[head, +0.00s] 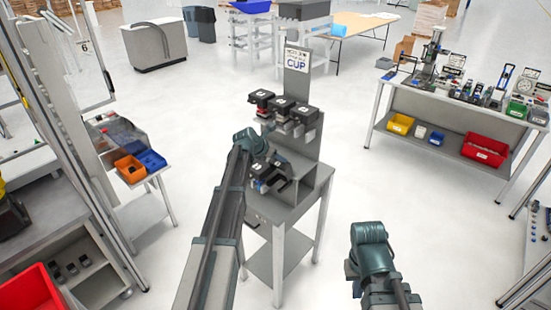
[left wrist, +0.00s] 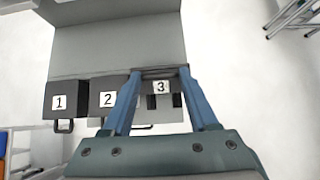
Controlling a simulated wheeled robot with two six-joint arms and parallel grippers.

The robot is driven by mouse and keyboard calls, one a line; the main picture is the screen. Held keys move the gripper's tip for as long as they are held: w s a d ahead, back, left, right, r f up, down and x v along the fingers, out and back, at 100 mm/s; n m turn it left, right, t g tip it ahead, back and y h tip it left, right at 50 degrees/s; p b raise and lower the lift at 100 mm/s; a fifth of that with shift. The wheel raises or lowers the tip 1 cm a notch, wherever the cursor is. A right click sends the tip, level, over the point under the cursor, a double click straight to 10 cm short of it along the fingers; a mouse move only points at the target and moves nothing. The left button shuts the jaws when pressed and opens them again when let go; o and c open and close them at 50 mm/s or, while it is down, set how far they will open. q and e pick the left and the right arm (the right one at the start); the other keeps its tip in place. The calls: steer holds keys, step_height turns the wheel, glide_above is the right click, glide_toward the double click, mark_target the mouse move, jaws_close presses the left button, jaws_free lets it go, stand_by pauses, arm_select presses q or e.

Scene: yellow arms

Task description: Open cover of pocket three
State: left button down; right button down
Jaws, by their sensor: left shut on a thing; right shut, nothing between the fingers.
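A grey stand (head: 301,150) with a CUP sign carries pockets with black covers in the middle of the head view. In the left wrist view, pocket one's cover (left wrist: 60,100) and pocket two's cover (left wrist: 107,95) sit to the left of pocket three's cover (left wrist: 161,87), each with a white number label. My left gripper (left wrist: 160,74) has its blue fingers on either side of pocket three's cover and is shut on it. In the head view, my left wrist hides the fingertips and part of the pockets. My right gripper (head: 352,275) is shut and empty, low and apart from the stand.
A workbench (head: 440,108) with red, yellow and green bins stands at the right. A side table (head: 140,170) with orange and blue bins stands at the left. A grey shelf unit is at the lower left. The floor around the stand is clear.

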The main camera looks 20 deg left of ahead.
arm_select(q)
steer(key=shift+w+d+r+p, duration=0.2)
steer(key=shift+w+d+r, duration=0.1)
steer(key=shift+w, duration=0.25)
steer(key=shift+w+d+r+p, duration=0.15)
steer(key=shift+w+d+r, duration=0.1)
steer(key=shift+w, duration=0.3)
steer(key=shift+w+d+r, duration=0.1)
steer(key=shift+w+d, duration=0.1)
steer(key=shift+w, duration=0.45)
steer(key=shift+w+d+r, duration=0.1)
steer(key=shift+w+d, duration=0.1)
steer(key=shift+w, duration=0.45)
steer(key=shift+c, duration=1.7)
jaws_free()
steer(key=shift+s+p, duration=0.15)
steer(key=shift+p, duration=0.15)
